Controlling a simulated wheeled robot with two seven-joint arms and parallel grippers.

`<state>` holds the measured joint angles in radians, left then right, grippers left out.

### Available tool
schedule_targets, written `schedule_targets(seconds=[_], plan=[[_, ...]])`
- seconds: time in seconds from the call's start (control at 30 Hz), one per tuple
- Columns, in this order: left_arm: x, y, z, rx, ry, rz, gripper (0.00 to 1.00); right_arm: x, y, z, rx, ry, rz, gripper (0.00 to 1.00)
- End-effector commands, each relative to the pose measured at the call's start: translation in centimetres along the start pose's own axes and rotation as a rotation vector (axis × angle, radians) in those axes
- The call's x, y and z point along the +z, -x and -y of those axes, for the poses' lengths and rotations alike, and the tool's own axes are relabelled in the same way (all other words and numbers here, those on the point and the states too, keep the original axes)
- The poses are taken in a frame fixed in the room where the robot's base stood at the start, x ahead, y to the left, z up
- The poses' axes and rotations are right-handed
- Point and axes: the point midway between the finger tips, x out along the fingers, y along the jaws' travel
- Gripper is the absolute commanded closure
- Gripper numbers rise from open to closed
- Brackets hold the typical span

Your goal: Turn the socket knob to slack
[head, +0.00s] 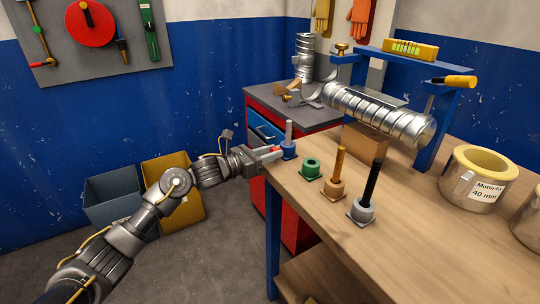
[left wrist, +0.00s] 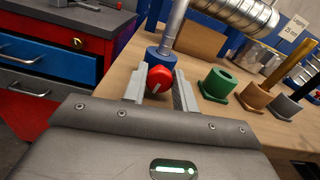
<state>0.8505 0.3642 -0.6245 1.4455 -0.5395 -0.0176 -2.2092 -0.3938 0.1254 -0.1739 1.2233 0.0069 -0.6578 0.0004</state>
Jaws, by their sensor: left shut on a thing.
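The red socket knob (left wrist: 160,79) is on the near side of the blue socket (left wrist: 163,57), with a pale mark on its face. In the head view the blue socket (head: 289,150) stands at the bench's left edge, with a grey metal rod (head: 288,130) upright in it. My left gripper (head: 275,153) reaches in from the left, its fingers on either side of the knob. In the left wrist view the gripper (left wrist: 160,88) is shut on the knob, which shows between the fingers. My right gripper is not in view.
Green (head: 311,168), brown (head: 335,187) and grey (head: 361,210) sockets stand in a row to the right. A spiral duct (head: 375,112) lies above the bench (head: 400,230). A red and blue cabinet (head: 265,125) stands behind my gripper. A labelled tin (head: 466,190) is at right.

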Motion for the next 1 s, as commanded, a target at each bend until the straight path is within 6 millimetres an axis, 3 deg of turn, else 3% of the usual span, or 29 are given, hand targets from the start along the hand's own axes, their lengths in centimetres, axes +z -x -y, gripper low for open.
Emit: schedule_targets(seconds=[0.4,1.0], plan=[[-0.2,0.0,-0.1,0.0,0.3,-0.002,0.95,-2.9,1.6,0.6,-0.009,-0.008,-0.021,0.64],[-0.1,0.0,-0.2,0.0,0.457,-0.003,0.95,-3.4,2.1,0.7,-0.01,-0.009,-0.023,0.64]])
